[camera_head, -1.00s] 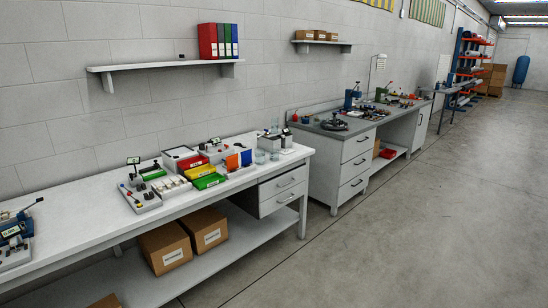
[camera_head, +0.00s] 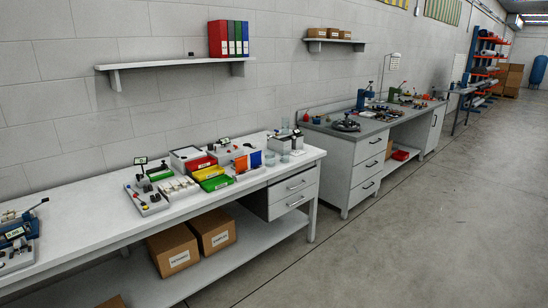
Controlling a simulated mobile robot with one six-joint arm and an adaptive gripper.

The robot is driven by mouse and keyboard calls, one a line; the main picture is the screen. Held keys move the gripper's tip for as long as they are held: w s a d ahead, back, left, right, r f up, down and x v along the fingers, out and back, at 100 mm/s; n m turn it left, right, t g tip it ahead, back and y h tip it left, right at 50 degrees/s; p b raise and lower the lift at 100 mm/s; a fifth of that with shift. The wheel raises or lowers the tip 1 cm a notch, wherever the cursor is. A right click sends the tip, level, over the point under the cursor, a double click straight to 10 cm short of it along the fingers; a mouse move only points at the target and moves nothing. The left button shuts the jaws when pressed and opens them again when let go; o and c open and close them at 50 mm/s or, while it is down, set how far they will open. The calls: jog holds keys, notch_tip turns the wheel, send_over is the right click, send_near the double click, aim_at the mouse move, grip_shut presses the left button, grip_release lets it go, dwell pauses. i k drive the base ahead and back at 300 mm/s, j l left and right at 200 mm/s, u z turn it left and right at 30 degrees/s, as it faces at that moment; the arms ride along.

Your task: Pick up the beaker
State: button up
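Small clear glass vessels that look like beakers (camera_head: 270,159) stand near the right end of the white bench (camera_head: 112,216). One is beside the blue bin, and another stands slightly to its right, near the grey-and-white device. They are small and faint at this distance, so I cannot tell their contents or which one is the task's beaker. My gripper is not in view.
Red, yellow and green bins (camera_head: 215,183) and small devices crowd the bench around the glassware. A wall shelf (camera_head: 180,63) holds binders. Cardboard boxes (camera_head: 173,250) sit on the lower shelf. A grey-topped bench (camera_head: 355,133) stands beyond. The floor (camera_head: 430,240) at right is clear.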

aim_at(283, 155)
jog(key=i, duration=2.35)
jog(key=i+z, duration=0.15)
jog(key=i, duration=0.45)
jog(key=i+j+z, duration=0.1)
jog(key=i, duration=0.5)
jog(key=i+j+z, duration=0.15)
jog(key=i, duration=0.45)
jog(key=j, duration=0.1)
